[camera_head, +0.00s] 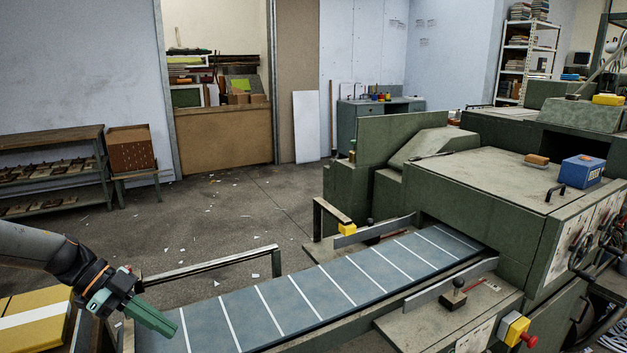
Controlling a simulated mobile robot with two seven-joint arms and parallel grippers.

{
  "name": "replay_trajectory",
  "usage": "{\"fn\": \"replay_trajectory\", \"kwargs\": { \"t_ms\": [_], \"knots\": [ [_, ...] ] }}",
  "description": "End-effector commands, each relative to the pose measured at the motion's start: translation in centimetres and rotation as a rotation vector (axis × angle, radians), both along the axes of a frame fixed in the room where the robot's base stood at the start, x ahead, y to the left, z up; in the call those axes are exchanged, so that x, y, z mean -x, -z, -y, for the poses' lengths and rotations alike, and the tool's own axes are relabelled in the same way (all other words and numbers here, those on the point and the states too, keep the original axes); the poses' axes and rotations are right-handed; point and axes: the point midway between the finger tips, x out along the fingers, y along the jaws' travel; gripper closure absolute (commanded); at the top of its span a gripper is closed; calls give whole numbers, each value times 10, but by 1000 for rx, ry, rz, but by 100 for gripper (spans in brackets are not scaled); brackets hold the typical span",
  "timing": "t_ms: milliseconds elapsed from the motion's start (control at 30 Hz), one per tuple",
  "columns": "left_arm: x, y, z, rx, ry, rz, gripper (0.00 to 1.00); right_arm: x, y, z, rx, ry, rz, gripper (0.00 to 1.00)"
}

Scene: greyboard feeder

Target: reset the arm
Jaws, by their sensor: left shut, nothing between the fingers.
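My left arm comes in from the left edge. My left gripper (150,316) is shut and empty, its green fingers together, over the near left end of the feeder belt. The blue-grey belt (318,290) with white cross lines runs up and right into the green machine (505,200). No boards show on the belt. My right gripper is not in view.
A yellow stack with a white band (35,322) lies at the left edge, close to my left arm. Metal guide rails (212,264) flank the belt. A blue box (582,170) sits on the machine. A red button (529,340) is at the lower right. The floor behind has paper scraps.

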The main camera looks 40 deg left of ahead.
Motion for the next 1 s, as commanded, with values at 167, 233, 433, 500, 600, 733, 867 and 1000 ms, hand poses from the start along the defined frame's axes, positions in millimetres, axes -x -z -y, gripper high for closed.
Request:
{"fn": "replay_trajectory", "kwargs": {
  "t_ms": [167,233,433,500,600,733,867,1000],
  "knots": [
    [-37,63,68,79,83,78,100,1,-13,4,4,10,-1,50],
    [-48,85,99,111,98,118,100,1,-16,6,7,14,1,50],
    [-65,128,178,183,73,213,100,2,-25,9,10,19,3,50],
    [-68,138,202,205,48,238,100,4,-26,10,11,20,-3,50],
    [-72,149,238,234,-5,270,100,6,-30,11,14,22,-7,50],
    [-74,159,280,259,-109,298,100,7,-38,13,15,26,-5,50],
    [-73,166,311,261,-238,298,100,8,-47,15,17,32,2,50],
    [-66,174,331,240,-396,259,100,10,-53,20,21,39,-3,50]
  ]
}}
